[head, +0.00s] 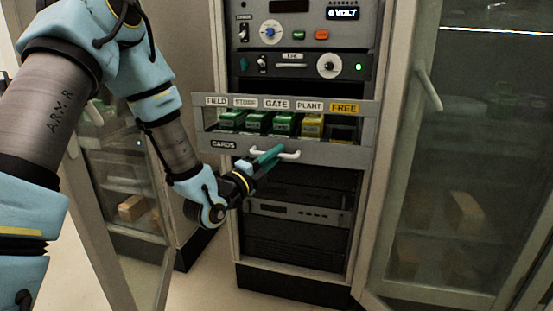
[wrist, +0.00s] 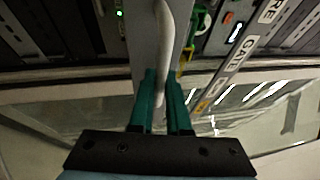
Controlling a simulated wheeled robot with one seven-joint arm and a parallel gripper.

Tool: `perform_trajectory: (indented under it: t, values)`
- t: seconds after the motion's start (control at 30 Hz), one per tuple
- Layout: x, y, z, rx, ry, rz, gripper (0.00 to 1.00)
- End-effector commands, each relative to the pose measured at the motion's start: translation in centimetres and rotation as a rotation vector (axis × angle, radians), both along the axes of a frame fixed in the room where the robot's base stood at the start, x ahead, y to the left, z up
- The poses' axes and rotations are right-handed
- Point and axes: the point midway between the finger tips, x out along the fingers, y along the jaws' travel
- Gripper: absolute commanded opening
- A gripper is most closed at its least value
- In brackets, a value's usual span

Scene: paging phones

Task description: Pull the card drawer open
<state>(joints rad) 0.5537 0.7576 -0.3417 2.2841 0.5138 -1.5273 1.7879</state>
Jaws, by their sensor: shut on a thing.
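The card drawer (head: 285,148) is a grey tray labelled CARDS in the rack. Its front stands out ahead of the rack frame, and green and yellow cards (head: 285,122) show inside. A white bar handle (head: 291,155) is on its front. My gripper (head: 268,158) reaches it from the lower left, its teal fingers shut on the handle. In the wrist view, the handle (wrist: 166,42) runs between the two fingertips (wrist: 163,80), in front of the drawer's grey face (wrist: 143,45). Part of the handle is hidden by the fingers.
Rack units with knobs (head: 300,65) sit above the drawer, and dark units (head: 297,212) sit below. A glass cabinet door (head: 470,150) stands at the right, and another glass door (head: 125,210) stands at the left, behind my arm. Pale floor shows at the lower left.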

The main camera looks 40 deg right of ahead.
Motion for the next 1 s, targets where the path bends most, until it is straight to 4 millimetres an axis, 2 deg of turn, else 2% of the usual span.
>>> perform_trajectory:
  t: [0.37, 0.4, 0.5, 0.77, 0.87, 1.0]
  values:
    - [0.0, 0.1, 0.0, 0.001, 0.0, 0.001, 0.0]
    - [0.0, 0.1, 0.0, 0.001, 0.0, 0.001, 0.19]
    - [0.0, 0.1, 0.0, 0.001, 0.0, 0.001, 0.27]
    - [-0.1, 0.2, -0.1, 0.0, 0.0, 0.0, 0.27]
    - [-0.3, 1.0, -0.3, 0.0, -0.001, 0.001, 0.27]
    - [-0.9, 3.2, -0.9, 0.002, 0.001, 0.002, 0.27]
